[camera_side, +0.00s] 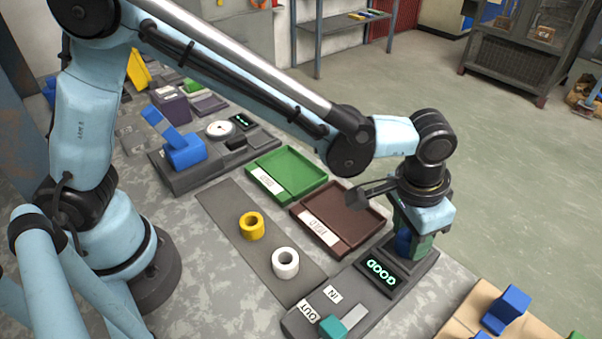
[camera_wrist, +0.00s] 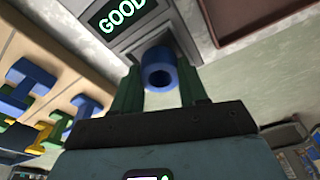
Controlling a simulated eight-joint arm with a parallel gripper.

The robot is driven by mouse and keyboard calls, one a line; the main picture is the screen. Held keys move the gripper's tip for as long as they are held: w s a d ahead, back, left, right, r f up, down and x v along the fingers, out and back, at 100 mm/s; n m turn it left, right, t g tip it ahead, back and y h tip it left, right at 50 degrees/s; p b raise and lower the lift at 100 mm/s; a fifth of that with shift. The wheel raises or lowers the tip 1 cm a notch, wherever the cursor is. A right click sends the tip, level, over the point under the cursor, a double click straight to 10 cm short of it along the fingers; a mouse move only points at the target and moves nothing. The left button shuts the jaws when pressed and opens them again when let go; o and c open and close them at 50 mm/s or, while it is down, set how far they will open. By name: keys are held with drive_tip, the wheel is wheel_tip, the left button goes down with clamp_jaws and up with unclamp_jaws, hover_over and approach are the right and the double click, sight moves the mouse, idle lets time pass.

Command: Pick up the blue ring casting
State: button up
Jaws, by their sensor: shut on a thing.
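The blue ring casting (camera_wrist: 158,74) sits between the two green fingers of my gripper (camera_wrist: 160,90) in the wrist view, its round hole showing. In the side view, the blue ring (camera_side: 403,242) shows partly behind my gripper (camera_side: 412,243), which points down at the far end of the grey station. My gripper is shut on the ring. I cannot tell whether the ring touches the station below it. A yellow ring (camera_side: 251,226) and a white ring (camera_side: 285,263) stand on a dark grey strip.
The grey station (camera_side: 350,282) has a display (camera_side: 383,272) reading GOOD, IN and OUT labels, and a teal-handled part. An empty brown tray (camera_side: 350,205) and an empty green tray (camera_side: 290,168) lie to the left. Blue blocks (camera_side: 507,308) lie on a tan board at the lower right.

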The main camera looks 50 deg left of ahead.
drive_tip(key=r, duration=0.2)
drive_tip(key=s+r, duration=0.1)
drive_tip(key=r, duration=0.1)
drive_tip(key=shift+d, duration=0.25)
drive_tip(key=s+d+r, duration=0.4)
drive_tip(key=s+r, duration=0.2)
drive_tip(key=s, duration=0.3)
drive_tip(key=w+a+n+y, duration=0.1)
drive_tip(key=w+a+n, duration=0.35)
drive_tip(key=a, duration=0.55)
drive_tip(key=w+a+n, duration=0.3)
drive_tip(key=w+a, duration=0.2)
drive_tip(key=a, duration=0.6)
drive_tip(key=a+f+n, duration=0.2)
drive_tip(key=a, duration=0.7)
drive_tip(key=a+f+n, duration=0.2)
drive_tip(key=a+f, duration=0.1)
drive_tip(key=a, duration=0.6)
drive_tip(key=w+a+f+n+y, duration=0.1)
drive_tip(key=a+f+n, duration=0.1)
drive_tip(key=a, duration=0.6)
drive_tip(key=shift+a+f, duration=0.4)
drive_tip(key=shift+f, duration=0.25)
drive_tip(key=shift+a+f, duration=0.25)
drive_tip(key=shift+f, duration=1.9)
